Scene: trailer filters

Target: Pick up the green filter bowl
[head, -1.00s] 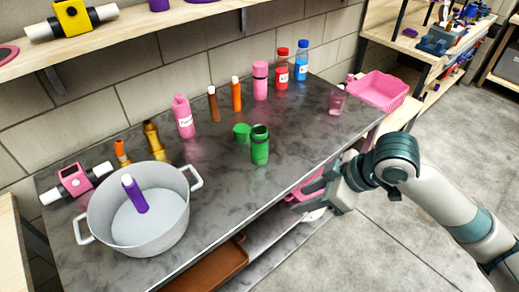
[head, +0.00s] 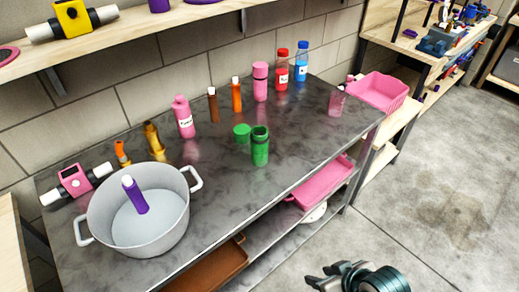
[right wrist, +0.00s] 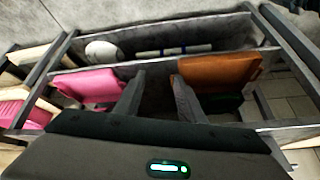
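The green filter bowl (head: 260,147) stands upright on the dark marbled table, its open top showing, in the head view. A shorter green piece (head: 242,132), perhaps its cap, sits just behind and left of it. My right gripper (head: 318,276) is low at the bottom edge of the head view, in front of the table and well apart from the bowl. In the right wrist view its two fingers (right wrist: 158,92) stand apart with nothing between them, facing the table's lower shelf. The green bowl does not show clearly there. My left gripper is in neither view.
A grey pot (head: 137,215) holding a purple filter stands on the table's left. Pink, brown, orange, red and blue bottles line the back. The table top (head: 215,195) is clear in front of the bowl. Below are a pink tray (head: 322,184) and a brown tray (head: 208,272).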

